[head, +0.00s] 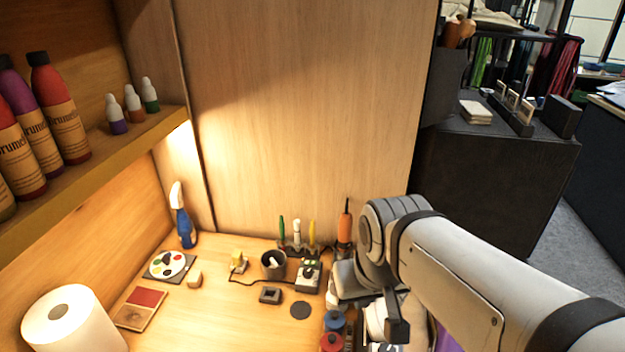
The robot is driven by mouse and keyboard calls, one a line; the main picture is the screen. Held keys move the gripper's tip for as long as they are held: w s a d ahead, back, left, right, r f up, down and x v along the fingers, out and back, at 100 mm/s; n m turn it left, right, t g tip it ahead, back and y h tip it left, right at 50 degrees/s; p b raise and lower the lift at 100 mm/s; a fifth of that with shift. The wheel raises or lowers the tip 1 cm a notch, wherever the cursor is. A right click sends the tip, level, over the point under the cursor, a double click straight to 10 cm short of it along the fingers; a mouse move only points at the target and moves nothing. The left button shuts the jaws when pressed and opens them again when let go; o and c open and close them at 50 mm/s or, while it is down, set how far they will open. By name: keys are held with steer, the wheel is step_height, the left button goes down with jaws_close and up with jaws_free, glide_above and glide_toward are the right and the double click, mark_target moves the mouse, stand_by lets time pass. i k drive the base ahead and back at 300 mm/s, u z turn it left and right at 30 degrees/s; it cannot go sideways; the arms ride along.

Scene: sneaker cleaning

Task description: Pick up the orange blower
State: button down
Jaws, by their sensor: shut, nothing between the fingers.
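The orange blower (345,224) stands upright at the back of the wooden worktop, close to the back panel and just left of my arm. It has an orange body with a dark, narrow tip pointing up. Its lower end sits in a dark base, partly hidden near my arm. My gripper (397,330) is low in the picture, nearer than the blower and to its right, apart from it. It points down, is shut and holds nothing. My arm hides part of the worktop's right side.
Upright tools (297,233), a dark cup (273,263) and a small control box (308,276) stand left of the blower. Blue and red jars (333,330) are near my gripper. The front middle is clear.

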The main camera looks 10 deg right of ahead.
mark_target(345, 221)
steer(key=z, duration=0.4)
steer(key=k, duration=0.85)
steer(key=z, duration=0.85)
steer(key=i, duration=1)
